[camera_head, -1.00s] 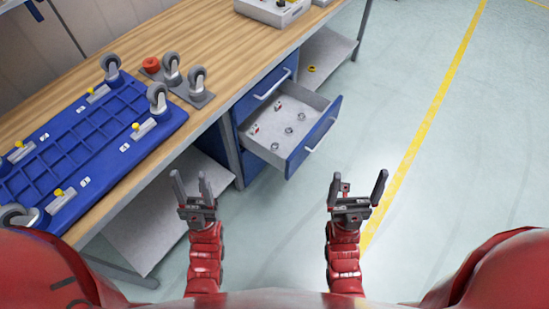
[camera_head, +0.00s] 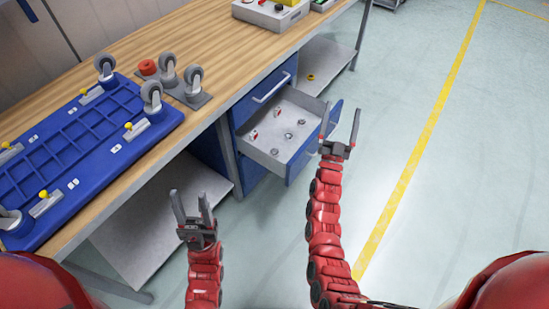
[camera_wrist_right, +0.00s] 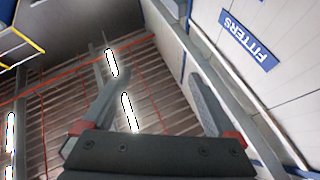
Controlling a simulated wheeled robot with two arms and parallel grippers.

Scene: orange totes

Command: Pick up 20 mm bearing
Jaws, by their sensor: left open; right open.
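Several small metal rings that look like bearings, one of them here (camera_head: 289,136), lie in the open grey drawer (camera_head: 262,160) in the head view. They are too small to tell which is 20 mm. Small red-and-white items (camera_head: 253,135) lie at the drawer's left and back. My right gripper (camera_head: 340,128) is open and empty, raised at the drawer's front right corner and covering part of its blue front. In the right wrist view its open fingers (camera_wrist_right: 155,100) point at the wall and ceiling. My left gripper (camera_head: 191,208) is open and empty, left of and nearer than the drawer.
The wooden workbench (camera_head: 190,48) holds a blue platform (camera_head: 85,150) with castors, loose castors (camera_head: 192,80), a red roll (camera_head: 148,67) and a grey control box (camera_head: 268,14). A lower shelf (camera_head: 150,225) juts out below. The floor right of the drawer is clear.

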